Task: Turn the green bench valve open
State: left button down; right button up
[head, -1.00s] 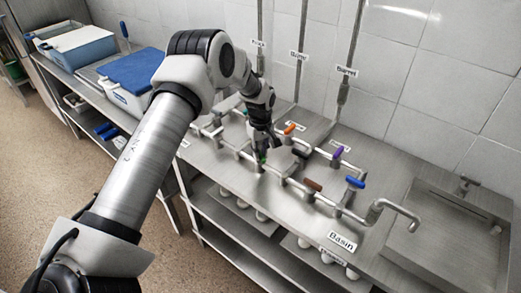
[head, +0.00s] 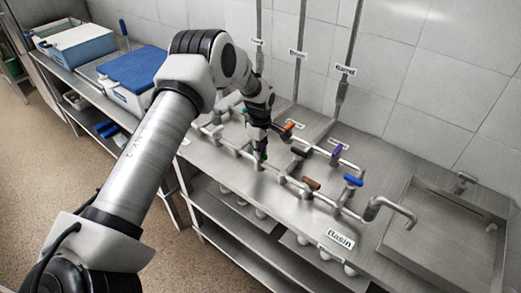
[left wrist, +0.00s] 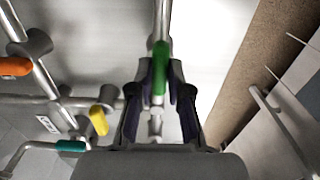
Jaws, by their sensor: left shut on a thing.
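The green valve handle (left wrist: 160,68) shows in the left wrist view as a narrow upright bar over a steel pipe. It lies between the two dark fingers of my left gripper (left wrist: 160,85), which is shut on it. In the head view, the left gripper (head: 261,150) points down at the pipework on the steel bench, with a bit of the green handle (head: 264,156) showing at its fingertips. The rest of the handle is hidden there. My right gripper is out of view.
Neighbouring handles are orange (head: 288,126), purple (head: 337,150), black (head: 299,152), brown (head: 311,183) and blue (head: 353,180). A yellow handle (left wrist: 99,120) and a teal handle (left wrist: 70,146) show in the left wrist view. A sink basin (head: 440,240) lies right; a blue-lidded container (head: 130,95) stands left.

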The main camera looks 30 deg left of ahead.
pick_arm(q)
jog(key=shift+a, duration=0.1)
jog(key=c, duration=1.3)
grip_release()
jog(key=shift+o, duration=1)
jog(key=shift+f, duration=0.1)
jog(key=shift+a, duration=0.2)
jog(key=shift+d+r, duration=0.1)
jog(key=shift+r, duration=0.2)
notch_tip(320, 180, up, 11)
jog(key=shift+r, duration=0.15)
